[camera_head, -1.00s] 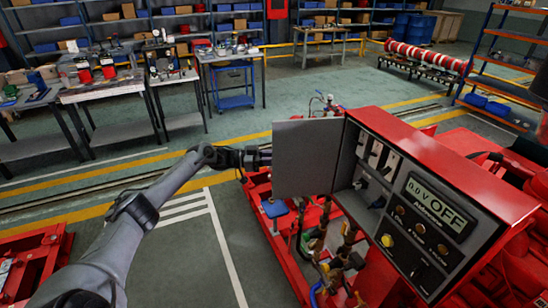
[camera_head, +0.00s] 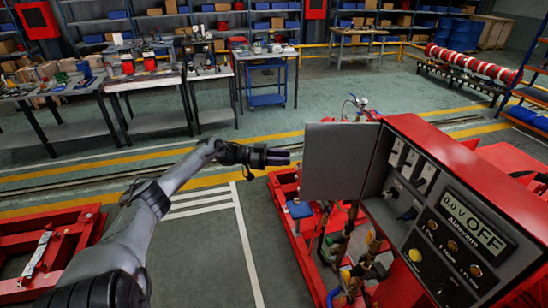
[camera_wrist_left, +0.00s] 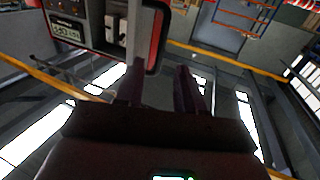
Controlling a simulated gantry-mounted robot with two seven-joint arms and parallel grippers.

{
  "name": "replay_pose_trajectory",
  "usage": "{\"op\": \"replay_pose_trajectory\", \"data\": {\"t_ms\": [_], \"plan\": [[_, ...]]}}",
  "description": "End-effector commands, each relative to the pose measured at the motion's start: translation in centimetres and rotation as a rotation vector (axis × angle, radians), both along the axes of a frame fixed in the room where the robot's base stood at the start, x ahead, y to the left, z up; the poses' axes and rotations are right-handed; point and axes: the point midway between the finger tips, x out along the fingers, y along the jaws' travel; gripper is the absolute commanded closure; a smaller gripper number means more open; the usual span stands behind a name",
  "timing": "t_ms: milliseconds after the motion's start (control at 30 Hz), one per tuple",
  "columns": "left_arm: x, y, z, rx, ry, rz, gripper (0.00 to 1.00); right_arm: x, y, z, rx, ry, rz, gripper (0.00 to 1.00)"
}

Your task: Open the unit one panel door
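The unit one panel door (camera_head: 336,162) is a flat grey plate. It stands swung open on the left side of the red control box (camera_head: 450,150), and the box's inside shows. My left gripper (camera_head: 281,157) is just left of the door's free edge, with a small gap, pointing right. In the left wrist view, my left gripper's two dark fingers (camera_wrist_left: 160,88) are apart with nothing between them. The door's red-rimmed edge (camera_wrist_left: 157,38) shows beyond the fingers there. My right gripper is not in view.
The control box's face carries a display (camera_head: 478,222) reading OFF, with knobs and buttons. Workbenches (camera_head: 150,80) and shelves stand at the back.

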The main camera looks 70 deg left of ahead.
Motion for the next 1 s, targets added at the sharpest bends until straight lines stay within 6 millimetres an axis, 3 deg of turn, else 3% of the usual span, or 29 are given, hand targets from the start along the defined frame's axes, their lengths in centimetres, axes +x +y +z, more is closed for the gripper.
{"op": "replay_pose_trajectory", "data": {"t_ms": [300,800,900,1000], "plan": [[-2.4,1.3,0.0,0.000,0.000,-0.001,0.62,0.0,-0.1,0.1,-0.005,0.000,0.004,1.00],[-2.6,1.4,0.0,0.000,0.001,-0.001,0.62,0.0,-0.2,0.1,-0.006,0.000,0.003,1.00],[-2.9,1.3,-0.9,-0.004,0.016,0.000,0.62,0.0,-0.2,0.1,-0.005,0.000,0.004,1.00],[-3.5,0.8,-3.3,-0.034,0.041,0.002,0.62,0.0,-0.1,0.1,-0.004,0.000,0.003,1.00]]}}
